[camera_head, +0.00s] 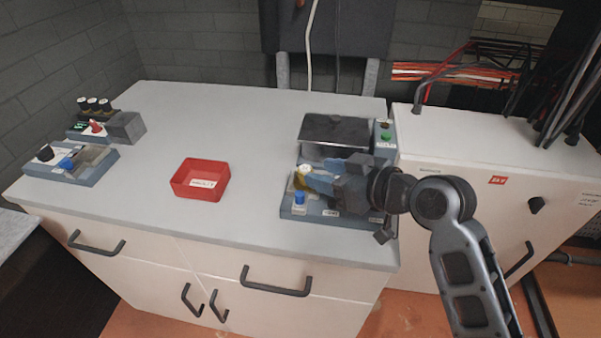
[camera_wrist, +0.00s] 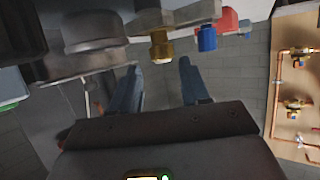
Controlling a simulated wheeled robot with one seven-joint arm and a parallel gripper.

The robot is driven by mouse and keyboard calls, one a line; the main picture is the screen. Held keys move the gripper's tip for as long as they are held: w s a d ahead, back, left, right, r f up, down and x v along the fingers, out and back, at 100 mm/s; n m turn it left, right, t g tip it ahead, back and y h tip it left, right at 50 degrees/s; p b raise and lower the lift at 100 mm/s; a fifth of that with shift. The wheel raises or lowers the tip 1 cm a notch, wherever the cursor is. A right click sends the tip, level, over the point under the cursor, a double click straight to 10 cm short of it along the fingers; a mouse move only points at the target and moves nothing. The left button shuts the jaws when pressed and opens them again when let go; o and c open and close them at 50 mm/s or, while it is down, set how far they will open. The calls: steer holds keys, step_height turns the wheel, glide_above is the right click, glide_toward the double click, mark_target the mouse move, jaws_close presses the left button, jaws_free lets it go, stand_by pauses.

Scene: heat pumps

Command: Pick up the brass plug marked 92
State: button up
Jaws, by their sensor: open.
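A brass plug (camera_wrist: 161,46) shows in the wrist view, close beyond my fingertips and roughly between them. No number can be read on it. In the head view a yellowish brass piece (camera_head: 298,183) shows at the left end of my gripper, partly covered by it. My gripper (camera_wrist: 160,67) is open, with its two blue-grey fingers apart and nothing between them. In the head view my gripper (camera_head: 312,181) reaches in from the right, low over the blue-grey fixture (camera_head: 330,216). A blue plug (camera_wrist: 206,38) stands beside the brass one and also shows in the head view (camera_head: 299,198).
A red tray (camera_head: 186,194) with a white label sits mid-counter. Blue-grey fixtures (camera_head: 95,174) with knobs stand at the left. A dark-topped unit (camera_head: 336,130) with a green button is behind my gripper. A white cabinet (camera_head: 470,150) stands right. The counter's back middle is clear.

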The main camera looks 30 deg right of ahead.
mark_target(307, 170)
steer(key=p+x, duration=0.1)
steer(key=x, duration=0.4)
steer(key=shift+w+a+f, duration=0.2)
steer(key=shift+f, duration=0.05)
steer(key=shift+c, duration=0.3)
steer(key=c, duration=0.7)
jaws_close()
steer(key=shift+r, duration=0.15)
